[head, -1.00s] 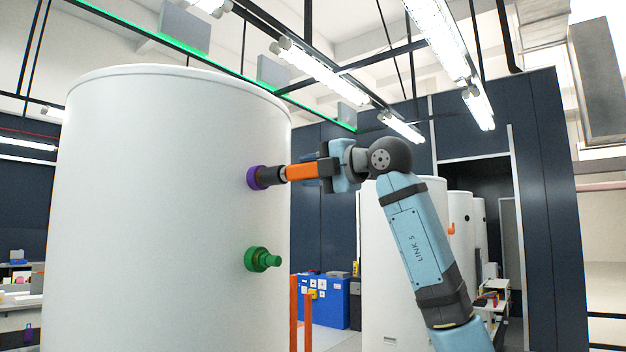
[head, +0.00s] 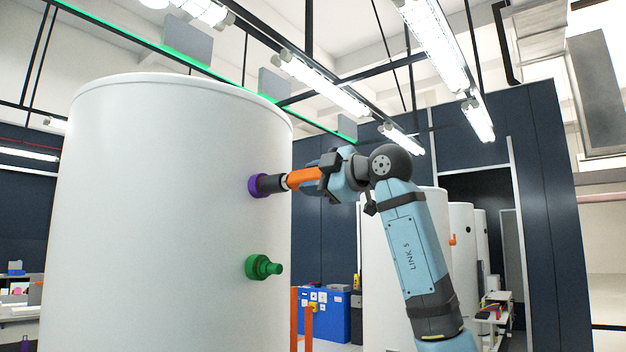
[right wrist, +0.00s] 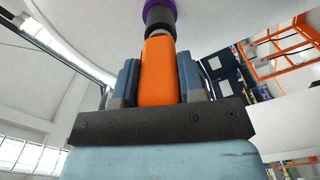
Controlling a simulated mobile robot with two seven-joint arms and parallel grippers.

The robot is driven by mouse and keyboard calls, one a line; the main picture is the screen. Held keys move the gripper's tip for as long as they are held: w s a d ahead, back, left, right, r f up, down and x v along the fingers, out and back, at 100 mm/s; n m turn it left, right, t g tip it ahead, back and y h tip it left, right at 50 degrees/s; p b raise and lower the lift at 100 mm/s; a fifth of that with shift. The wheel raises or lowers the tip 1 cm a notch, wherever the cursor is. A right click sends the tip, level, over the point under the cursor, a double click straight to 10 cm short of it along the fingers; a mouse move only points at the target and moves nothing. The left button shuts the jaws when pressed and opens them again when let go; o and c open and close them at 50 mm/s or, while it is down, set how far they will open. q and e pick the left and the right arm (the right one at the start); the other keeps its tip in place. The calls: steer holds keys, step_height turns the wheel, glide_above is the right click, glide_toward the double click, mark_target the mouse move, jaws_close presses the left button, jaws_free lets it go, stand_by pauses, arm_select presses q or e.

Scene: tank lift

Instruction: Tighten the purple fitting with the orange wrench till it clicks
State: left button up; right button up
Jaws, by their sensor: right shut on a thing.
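The purple fitting (head: 257,186) sits on the side of the big white tank (head: 165,230). The orange wrench (head: 303,177) has its dark head (head: 272,183) against the fitting. My right gripper (head: 325,174) is shut on the wrench's orange handle. In the right wrist view the handle (right wrist: 158,75) stands between the two fingers (right wrist: 158,82), and its dark head meets the purple fitting (right wrist: 158,10). How the head seats on the fitting is hidden. My left gripper is not in view.
A green fitting (head: 263,267) sticks out of the tank below the purple one. Orange posts (head: 300,315) and a blue cabinet (head: 330,313) stand to the right of the tank. More white tanks (head: 461,220) stand behind my arm.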

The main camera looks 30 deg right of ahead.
steer(key=n, duration=0.2)
steer(key=n+p, duration=0.1)
steer(key=n, duration=0.2)
steer(key=shift+s+d+r, duration=0.1)
steer(key=shift+r, duration=0.1)
steer(key=n+p, duration=0.1)
steer(key=n, duration=0.4)
steer(key=n+p, duration=0.1)
steer(key=n, duration=0.6)
steer(key=shift+r+p, duration=0.15)
steer(key=shift+p, duration=0.2)
steer(key=n, duration=0.4)
steer(key=shift+p, duration=0.35)
steer(key=shift+a, duration=0.2)
